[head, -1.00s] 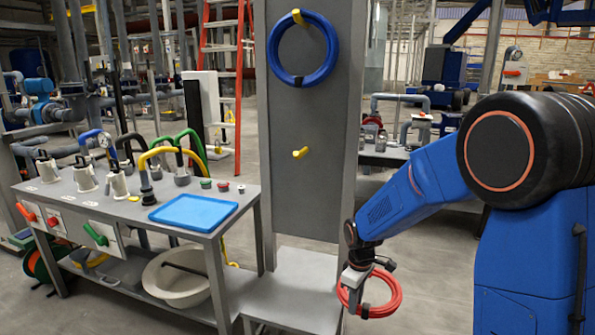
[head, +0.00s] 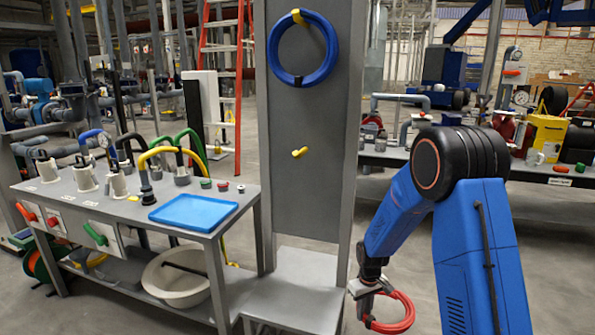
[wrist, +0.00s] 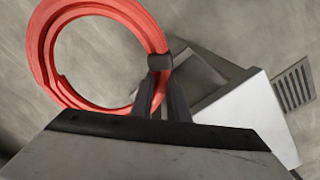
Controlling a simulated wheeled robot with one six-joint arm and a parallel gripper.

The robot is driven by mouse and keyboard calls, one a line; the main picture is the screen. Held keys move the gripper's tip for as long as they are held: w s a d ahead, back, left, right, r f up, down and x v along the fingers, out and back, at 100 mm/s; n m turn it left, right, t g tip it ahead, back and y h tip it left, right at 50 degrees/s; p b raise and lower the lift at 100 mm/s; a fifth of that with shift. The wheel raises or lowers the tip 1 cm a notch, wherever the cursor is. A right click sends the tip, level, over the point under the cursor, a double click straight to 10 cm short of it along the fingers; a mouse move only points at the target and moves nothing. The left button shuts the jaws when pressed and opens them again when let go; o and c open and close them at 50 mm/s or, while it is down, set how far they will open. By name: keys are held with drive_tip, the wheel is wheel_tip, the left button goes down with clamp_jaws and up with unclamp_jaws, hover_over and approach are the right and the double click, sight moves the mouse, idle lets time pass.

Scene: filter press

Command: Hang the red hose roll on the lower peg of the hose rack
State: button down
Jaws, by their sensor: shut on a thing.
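The red hose roll (head: 404,318) hangs from my gripper (head: 364,291) at the lower right of the head view, in front of and right of the rack's base. In the wrist view the red hose roll (wrist: 45,45) shows as a ring, with the fingers of my gripper (wrist: 160,75) shut at a dark band on its edge. The hose rack (head: 312,200) is a grey upright panel. Its lower peg (head: 299,152) is yellow and bare. Its upper peg (head: 298,17) carries a blue hose roll (head: 273,55).
A grey bench (head: 110,205) with a blue tray (head: 193,212), fittings and hoses stands left of the rack. Another bench (head: 550,172) with a yellow can (head: 547,133) stands behind my arm. Space before the lower peg is clear.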

drive_tip(key=w+d+f+m, duration=0.1)
drive_tip(key=d+f+m, duration=0.1)
drive_tip(key=f, duration=0.3)
drive_tip(key=w+d+f+m, duration=0.2)
drive_tip(key=d+f, duration=0.1)
drive_tip(key=f, duration=0.3)
drive_tip(key=shift+w+d+f, duration=0.15)
drive_tip(key=shift+d+f, duration=0.05)
drive_tip(key=shift+d, duration=0.15)
